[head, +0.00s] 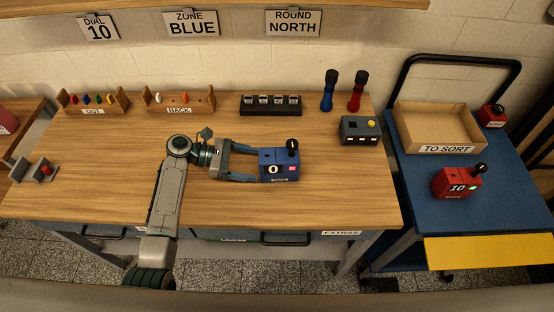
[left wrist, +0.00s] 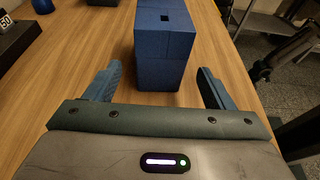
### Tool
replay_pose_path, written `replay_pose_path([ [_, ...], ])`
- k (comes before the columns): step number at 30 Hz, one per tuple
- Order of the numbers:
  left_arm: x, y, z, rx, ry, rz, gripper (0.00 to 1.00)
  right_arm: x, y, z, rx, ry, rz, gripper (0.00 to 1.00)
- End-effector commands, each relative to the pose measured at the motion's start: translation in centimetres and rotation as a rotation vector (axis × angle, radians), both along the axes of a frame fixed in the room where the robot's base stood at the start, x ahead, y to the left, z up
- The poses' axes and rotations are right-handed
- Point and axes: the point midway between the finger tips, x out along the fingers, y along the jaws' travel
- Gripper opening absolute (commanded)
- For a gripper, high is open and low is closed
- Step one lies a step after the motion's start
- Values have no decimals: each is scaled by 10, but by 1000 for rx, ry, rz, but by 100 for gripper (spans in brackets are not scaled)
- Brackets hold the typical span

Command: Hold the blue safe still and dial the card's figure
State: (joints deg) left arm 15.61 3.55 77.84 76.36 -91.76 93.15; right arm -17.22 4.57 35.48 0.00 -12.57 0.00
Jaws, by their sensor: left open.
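The blue safe (head: 277,164) stands upright on the wooden table, with a black dial knob (head: 292,148) on top at its right. Its front shows a white "0" and a small red light. My left gripper (head: 255,164) is at the safe's left side, fingers open. In the left wrist view the blue safe (left wrist: 166,50) stands ahead, with its near end between the open fingertips (left wrist: 160,82) and gaps at both sides. The card reading "DIAL 10" (head: 99,28) hangs on the wall, beside cards "ZONE BLUE" (head: 192,23) and "ROUND NORTH" (head: 293,23). My right gripper is not in view.
Key racks "OUT" (head: 92,103) and "BACK" (head: 179,103), a black number block (head: 270,105), a grey box (head: 359,130) and blue and red torches stand behind. A red safe showing "10" (head: 456,184) is on the blue cart (head: 490,225). The table's front is clear.

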Motion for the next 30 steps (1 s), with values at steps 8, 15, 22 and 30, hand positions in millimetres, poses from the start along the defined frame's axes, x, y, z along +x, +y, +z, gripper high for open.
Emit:
replay_pose_path([
  [8, 0, -41, -19, -2, -3, -1, 76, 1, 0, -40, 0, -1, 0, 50],
  [15, 0, -67, -19, -1, 1, 0, 76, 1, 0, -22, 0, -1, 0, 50],
  [22, 0, -77, -24, 1, -1, 1, 76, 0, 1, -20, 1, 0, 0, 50],
  [30, 0, -78, -24, 1, -1, 1, 76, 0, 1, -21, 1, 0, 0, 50],
])
